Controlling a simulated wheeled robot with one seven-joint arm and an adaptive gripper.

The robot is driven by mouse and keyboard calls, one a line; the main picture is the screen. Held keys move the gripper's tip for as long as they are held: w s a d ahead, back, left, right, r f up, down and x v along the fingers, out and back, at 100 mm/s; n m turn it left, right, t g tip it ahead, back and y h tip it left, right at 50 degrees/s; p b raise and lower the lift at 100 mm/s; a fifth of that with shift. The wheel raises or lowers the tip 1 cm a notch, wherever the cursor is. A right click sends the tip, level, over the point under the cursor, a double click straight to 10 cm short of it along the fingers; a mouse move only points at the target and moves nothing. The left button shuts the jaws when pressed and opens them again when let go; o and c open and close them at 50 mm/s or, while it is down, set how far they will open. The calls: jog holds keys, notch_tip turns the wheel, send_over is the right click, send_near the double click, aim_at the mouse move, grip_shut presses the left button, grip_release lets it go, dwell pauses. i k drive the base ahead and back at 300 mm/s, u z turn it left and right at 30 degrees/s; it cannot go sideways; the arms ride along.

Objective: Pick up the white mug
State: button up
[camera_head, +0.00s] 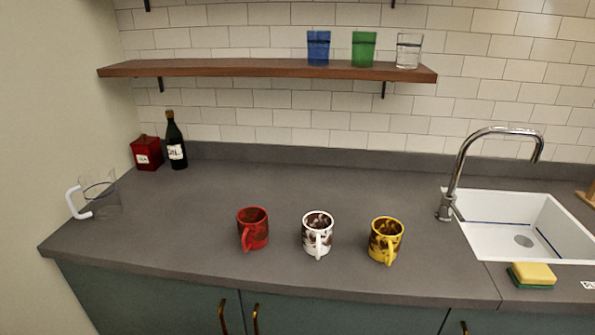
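The white mug (310,240) stands upright on the grey counter (190,225), in the middle of a row of three mugs. Its handle faces the front edge, and brown patches show on its inside. The red mug (258,228) stands apart to its left, and the yellow mug (376,247) stands apart to its right. My gripper is not in the camera_head view.
A white sink (480,245) with a chrome faucet (458,175) is at the right; a sponge (533,274) lies in front. A dark bottle (176,150), red tin (147,154) and clear pitcher (103,195) stand left. A wooden shelf (230,68) with glasses hangs above.

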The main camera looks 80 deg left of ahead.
aim_at(317, 227)
jog(key=u, duration=2.55)
